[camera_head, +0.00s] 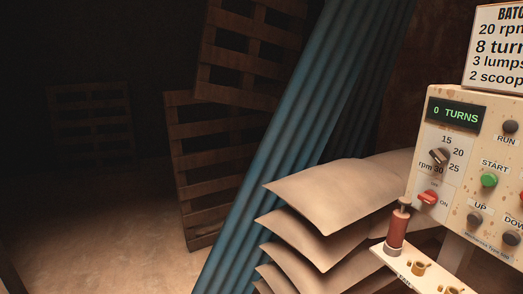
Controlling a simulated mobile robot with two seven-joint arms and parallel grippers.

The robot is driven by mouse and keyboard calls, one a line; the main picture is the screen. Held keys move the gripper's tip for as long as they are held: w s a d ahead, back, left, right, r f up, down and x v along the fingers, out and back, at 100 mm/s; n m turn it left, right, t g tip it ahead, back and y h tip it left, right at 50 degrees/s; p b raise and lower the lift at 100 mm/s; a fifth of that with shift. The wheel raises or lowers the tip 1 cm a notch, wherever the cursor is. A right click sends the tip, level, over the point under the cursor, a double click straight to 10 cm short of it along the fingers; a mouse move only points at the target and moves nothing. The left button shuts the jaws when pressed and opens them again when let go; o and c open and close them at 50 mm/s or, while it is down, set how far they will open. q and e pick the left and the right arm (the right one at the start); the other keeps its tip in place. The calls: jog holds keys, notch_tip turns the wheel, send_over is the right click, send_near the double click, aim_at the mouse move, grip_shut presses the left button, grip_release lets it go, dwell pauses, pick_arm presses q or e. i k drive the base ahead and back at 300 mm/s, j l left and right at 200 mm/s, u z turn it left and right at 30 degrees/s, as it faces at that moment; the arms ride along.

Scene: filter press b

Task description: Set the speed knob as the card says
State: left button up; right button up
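The speed knob (439,157) is a small dark knob with a pale bar on the beige control panel (420,140) at the right. The marks 15, 20, 25 and 30 with "rpm" stand around it; the picture is too small to tell which one it points to. The card (494,48) stands above the panel, cut off by the right edge. It reads "BATC…", "20 rpm", "8 turn…", "3 lumps" and "2 scoop…". Neither of my grippers is in view.
The display (455,113) reads "0 TURNS". Near the knob are a red switch (428,198), a green START button (489,180) and dark buttons. Below is a shelf (405,270) with a reddish cylinder (398,229) and small cups. Stacked sacks (325,195) lie left of the panel.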

aim_at(440, 155)
jog(key=z, duration=1.35)
